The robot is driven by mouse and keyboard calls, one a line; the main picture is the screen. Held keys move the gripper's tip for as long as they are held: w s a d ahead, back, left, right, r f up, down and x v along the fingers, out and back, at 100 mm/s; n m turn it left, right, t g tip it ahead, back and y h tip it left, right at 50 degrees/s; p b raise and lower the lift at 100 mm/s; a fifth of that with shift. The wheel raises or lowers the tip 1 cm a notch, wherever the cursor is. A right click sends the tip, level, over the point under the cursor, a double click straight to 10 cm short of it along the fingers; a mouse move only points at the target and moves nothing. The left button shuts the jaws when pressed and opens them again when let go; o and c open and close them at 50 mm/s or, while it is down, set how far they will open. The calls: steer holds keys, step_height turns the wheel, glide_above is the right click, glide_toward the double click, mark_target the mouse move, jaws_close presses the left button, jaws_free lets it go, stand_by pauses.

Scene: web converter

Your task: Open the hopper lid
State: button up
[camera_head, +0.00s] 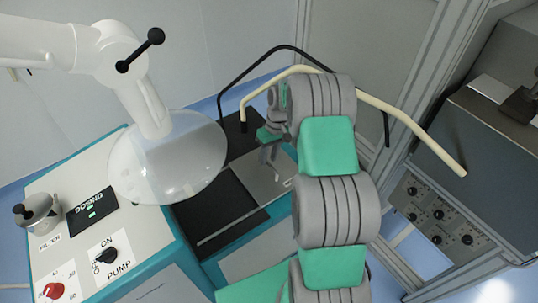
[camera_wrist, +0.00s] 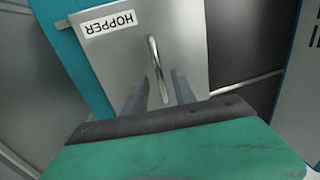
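The hopper lid is a flat grey metal plate (camera_wrist: 195,45) with a white HOPPER label (camera_wrist: 110,24), upside down in the wrist view. It lies flat and closed in the head view (camera_head: 252,182). A slim bar handle (camera_wrist: 153,50) stands on the lid. My gripper (camera_wrist: 161,77) is open, with one finger on each side of the handle's near end in the wrist view. I cannot tell whether the fingertips reach down around the handle or hover above it. In the head view my gripper (camera_head: 269,156) is over the lid, partly hidden by my arm.
A control panel with a DOSING display (camera_head: 92,211), a red knob (camera_head: 53,290) and a PUMP switch (camera_head: 106,256) is at left. A clear dome (camera_head: 168,160) hangs close to the lid's left. A cream bent pipe (camera_head: 410,122) and a black hose (camera_head: 250,67) pass behind my arm.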

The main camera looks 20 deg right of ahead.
steer(key=shift+f, duration=0.2)
jaws_close()
stand_by(1.3)
